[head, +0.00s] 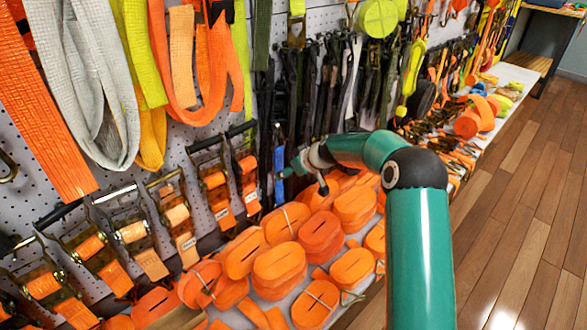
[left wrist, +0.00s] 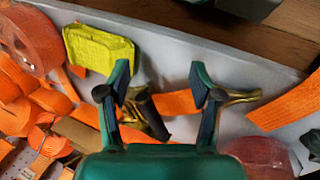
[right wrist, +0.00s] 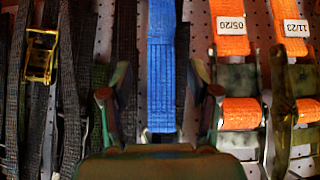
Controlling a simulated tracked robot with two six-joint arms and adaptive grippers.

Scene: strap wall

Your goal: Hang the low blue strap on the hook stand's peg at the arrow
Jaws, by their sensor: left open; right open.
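The blue strap (head: 279,180) hangs low against the pegboard in the head view, left of my right gripper (head: 308,172). In the right wrist view the blue strap (right wrist: 161,75) lies in line with the gap between the fingers of my right gripper (right wrist: 160,95). That gripper is open; I cannot tell whether the strap is between the fingers or behind them. My left gripper (left wrist: 158,92) shows only in the left wrist view, open and empty over a pale shelf. I cannot make out the hook stand, its peg or the arrow.
Orange ratchet straps (head: 133,232) hang left of the blue strap, dark straps (right wrist: 70,90) on its other side. Coiled orange straps (head: 280,270) crowd the shelf below. A yellow strap bundle (left wrist: 98,48) and orange webbing (left wrist: 180,103) lie near my left gripper. Wooden floor (head: 520,200) is clear.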

